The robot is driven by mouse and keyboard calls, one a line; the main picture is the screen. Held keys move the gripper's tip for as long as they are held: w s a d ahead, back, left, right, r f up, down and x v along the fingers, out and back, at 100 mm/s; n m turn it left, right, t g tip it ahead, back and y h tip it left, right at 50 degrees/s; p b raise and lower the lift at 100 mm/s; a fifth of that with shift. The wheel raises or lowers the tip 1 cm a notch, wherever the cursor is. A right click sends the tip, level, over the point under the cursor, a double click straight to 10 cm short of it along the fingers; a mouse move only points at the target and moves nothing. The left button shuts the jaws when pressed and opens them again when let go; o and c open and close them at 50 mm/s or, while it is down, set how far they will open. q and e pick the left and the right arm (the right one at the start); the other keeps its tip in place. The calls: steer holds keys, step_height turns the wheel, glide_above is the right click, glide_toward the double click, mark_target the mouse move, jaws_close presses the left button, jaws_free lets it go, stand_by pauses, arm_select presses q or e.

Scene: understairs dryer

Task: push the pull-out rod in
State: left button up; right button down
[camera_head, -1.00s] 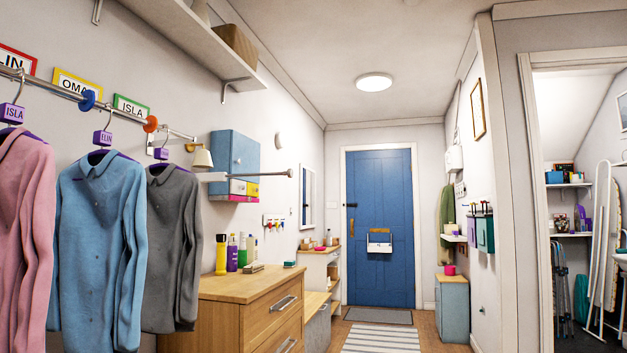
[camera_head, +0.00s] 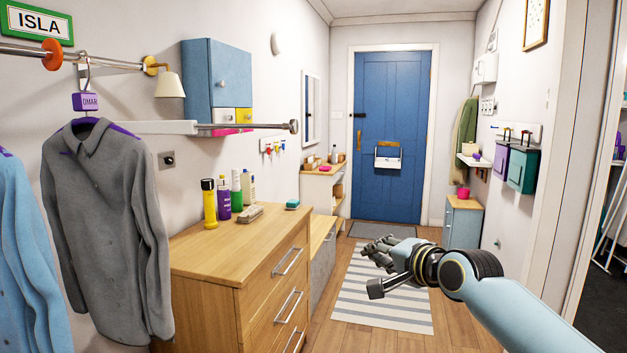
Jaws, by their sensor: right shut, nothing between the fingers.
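The pull-out rod (camera_head: 255,127) is a thin metal bar with a round knob at its right end. It sticks out level from a white holder (camera_head: 165,127) on the left wall, above the wooden chest of drawers. A good length of bar shows outside the holder. My right gripper (camera_head: 374,252) is shut and empty, over the striped rug, lower than the rod and to its right. It does not touch the rod. My left gripper is not in view.
A grey shirt (camera_head: 108,225) hangs left of the chest of drawers (camera_head: 240,240), with several bottles on top. A blue cabinet (camera_head: 215,80) is just above the rod. The air between rod and right gripper looks clear.

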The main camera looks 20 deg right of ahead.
steer(key=a+r+m+t+y+p, duration=0.2)
steer(key=a+r+t+p, duration=0.1)
steer(key=r, duration=2)
arm_select(q)
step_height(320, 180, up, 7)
steer(key=p, duration=0.2)
arm_select(e)
steer(key=w+a, duration=0.6)
steer(key=w, duration=0.6)
steer(key=shift+a+r+y, duration=0.15)
steer(key=shift+r+y, duration=0.05)
steer(key=shift+y, duration=0.1)
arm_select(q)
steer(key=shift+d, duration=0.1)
arm_select(e)
steer(key=shift+w, duration=0.1)
